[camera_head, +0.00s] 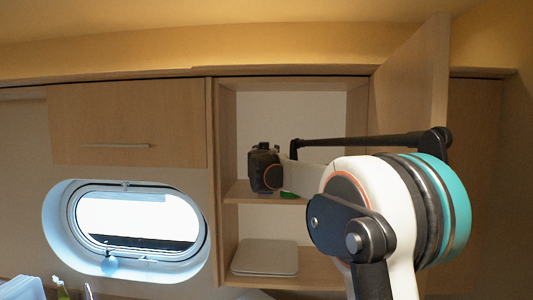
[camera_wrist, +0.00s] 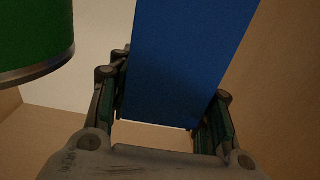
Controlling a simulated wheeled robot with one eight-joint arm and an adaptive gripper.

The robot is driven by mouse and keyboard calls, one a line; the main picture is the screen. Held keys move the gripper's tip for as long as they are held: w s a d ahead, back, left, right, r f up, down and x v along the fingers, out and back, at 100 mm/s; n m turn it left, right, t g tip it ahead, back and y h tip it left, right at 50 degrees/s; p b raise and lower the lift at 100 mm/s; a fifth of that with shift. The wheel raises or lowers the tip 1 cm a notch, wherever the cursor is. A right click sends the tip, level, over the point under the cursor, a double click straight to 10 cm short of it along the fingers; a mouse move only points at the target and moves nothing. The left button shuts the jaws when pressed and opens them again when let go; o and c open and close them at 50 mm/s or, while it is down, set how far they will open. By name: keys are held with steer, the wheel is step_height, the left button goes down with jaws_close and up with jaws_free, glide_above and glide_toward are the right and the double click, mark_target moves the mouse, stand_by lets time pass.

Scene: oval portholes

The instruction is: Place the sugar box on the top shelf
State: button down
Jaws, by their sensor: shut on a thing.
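The blue box face in the wrist view, which I take to be the sugar box (camera_wrist: 185,60), stands between the fingers of my gripper (camera_wrist: 165,98). The fingers are shut on its two sides. In the head view my gripper (camera_head: 265,168) is inside the open cabinet, above the top shelf (camera_head: 237,188). The box is not seen there, hidden behind the gripper and arm. I cannot tell whether the box touches the shelf.
A green can with a metal rim (camera_wrist: 35,40) is close at the left in the wrist view. The cabinet door (camera_head: 415,80) stands open at the right. A pale flat stack (camera_head: 265,257) lies on the lower shelf. A wooden wall (camera_wrist: 275,90) is near at the right.

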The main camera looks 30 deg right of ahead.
steer(key=shift+f, duration=0.15)
steer(key=c, duration=0.9)
jaws_free()
steer(key=shift+w, duration=0.1)
steer(key=shift+o, duration=0.3)
steer(key=shift+r, duration=0.2)
steer(key=b+v, duration=0.3)
steer(key=v, duration=0.9)
steer(key=shift+f, duration=0.1)
